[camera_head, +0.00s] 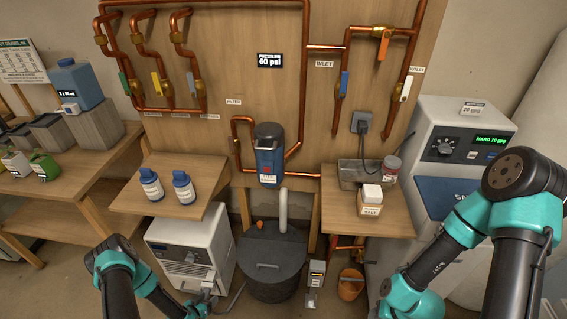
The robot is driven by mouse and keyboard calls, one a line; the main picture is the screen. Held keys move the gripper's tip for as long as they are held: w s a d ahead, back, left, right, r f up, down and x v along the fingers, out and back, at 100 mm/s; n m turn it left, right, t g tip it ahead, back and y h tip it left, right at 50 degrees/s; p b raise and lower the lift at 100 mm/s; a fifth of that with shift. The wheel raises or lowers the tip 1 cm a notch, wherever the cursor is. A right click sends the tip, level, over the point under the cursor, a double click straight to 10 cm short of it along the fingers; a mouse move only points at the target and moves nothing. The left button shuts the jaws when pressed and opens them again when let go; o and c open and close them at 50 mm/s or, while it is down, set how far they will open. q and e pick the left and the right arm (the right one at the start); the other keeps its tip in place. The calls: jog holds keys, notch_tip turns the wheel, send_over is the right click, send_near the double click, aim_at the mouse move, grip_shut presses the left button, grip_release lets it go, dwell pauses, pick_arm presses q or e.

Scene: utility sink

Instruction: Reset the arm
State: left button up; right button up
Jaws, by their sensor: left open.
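My left arm comes in at the bottom left in the head view, black with teal joints. My left gripper (208,288) is small and partly cut off near the bottom edge, in front of the white box unit (190,248). It is open, with nothing seen between its fingers. My right arm enters at the bottom right, with its teal joints in front of the softener cabinet. My right gripper is outside the picture.
Right shelf (385,226) holds a small salt box (370,200) and a metal tray (350,174). Copper pipes and valves line the wooden board (225,60).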

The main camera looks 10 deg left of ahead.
pick_arm(q)
jog(key=w+d+r+g+h, duration=0.1)
jog(key=d+r+g, duration=0.2)
jog(key=d+r, duration=0.3)
jog(key=w+d+r+g, duration=0.2)
jog(key=d+r+g, duration=0.15)
jog(key=r, duration=0.55)
jog(key=s+d+r+g, duration=0.2)
jog(key=s+d+r, duration=0.2)
jog(key=r, duration=0.2)
jog(key=s+d+r+n+g, duration=0.1)
jog(key=s+d+r+g, duration=0.1)
jog(key=s+d+r, duration=0.2)
notch_tip(320, 180, up, 3)
jog(key=shift+d+f+n, duration=0.1)
jog(key=shift+d+n, duration=0.2)
jog(key=shift+d, duration=0.2)
jog(key=shift+s, duration=0.1)
